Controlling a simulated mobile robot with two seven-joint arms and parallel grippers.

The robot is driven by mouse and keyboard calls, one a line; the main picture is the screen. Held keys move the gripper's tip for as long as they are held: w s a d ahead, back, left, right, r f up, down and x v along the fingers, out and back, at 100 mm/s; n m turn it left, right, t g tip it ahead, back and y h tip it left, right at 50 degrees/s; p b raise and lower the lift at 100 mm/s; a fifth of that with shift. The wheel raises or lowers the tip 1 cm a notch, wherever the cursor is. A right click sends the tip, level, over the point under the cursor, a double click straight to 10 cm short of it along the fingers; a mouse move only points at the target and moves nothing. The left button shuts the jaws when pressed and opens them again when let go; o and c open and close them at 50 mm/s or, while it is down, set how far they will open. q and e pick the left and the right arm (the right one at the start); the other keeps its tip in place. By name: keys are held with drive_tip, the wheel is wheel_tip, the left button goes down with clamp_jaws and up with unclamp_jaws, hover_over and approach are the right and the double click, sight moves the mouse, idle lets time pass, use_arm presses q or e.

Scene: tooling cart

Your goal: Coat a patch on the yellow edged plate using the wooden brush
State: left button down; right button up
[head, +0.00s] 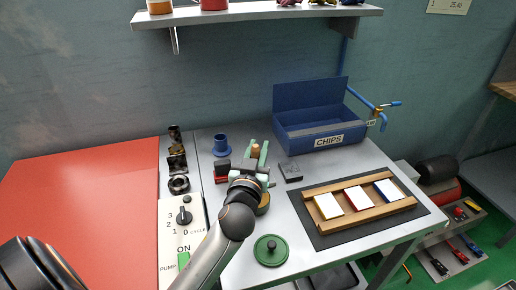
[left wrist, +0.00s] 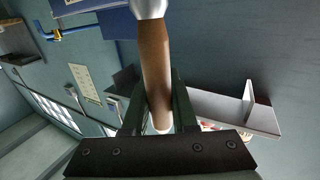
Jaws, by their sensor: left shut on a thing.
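The wooden brush is in my left gripper (head: 256,158); its brown handle (head: 255,149) shows between the green fingers. In the left wrist view the handle (left wrist: 154,65) runs upright between the fingers (left wrist: 157,108), with a pale metal collar (left wrist: 149,7) at the top edge; the bristles are out of view. The gripper is above the back middle of the cart, left of the plates. The yellow edged plate (head: 328,206), with a white face, lies leftmost in a wooden rack (head: 371,216). My right gripper is not in view.
Red-edged (head: 357,198) and blue-edged (head: 388,190) plates share the rack, on a dark mat (head: 322,240). A blue CHIPS box (head: 308,129), blue cup (head: 221,147), dark block (head: 290,172) and green lid (head: 270,251) stand around. A control panel (head: 181,235) is at left.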

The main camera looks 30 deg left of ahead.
use_arm(q)
drive_tip(key=shift+f+b, duration=0.55)
drive_tip(key=shift+f, duration=0.15)
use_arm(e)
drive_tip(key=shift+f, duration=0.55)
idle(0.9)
use_arm(q)
wheel_tip(320, 180, up, 7)
drive_tip(key=p, duration=0.6)
drive_tip(key=shift+r, duration=0.15)
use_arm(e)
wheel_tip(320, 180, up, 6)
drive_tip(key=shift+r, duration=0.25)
use_arm(q)
drive_tip(key=shift+s+d, duration=0.1)
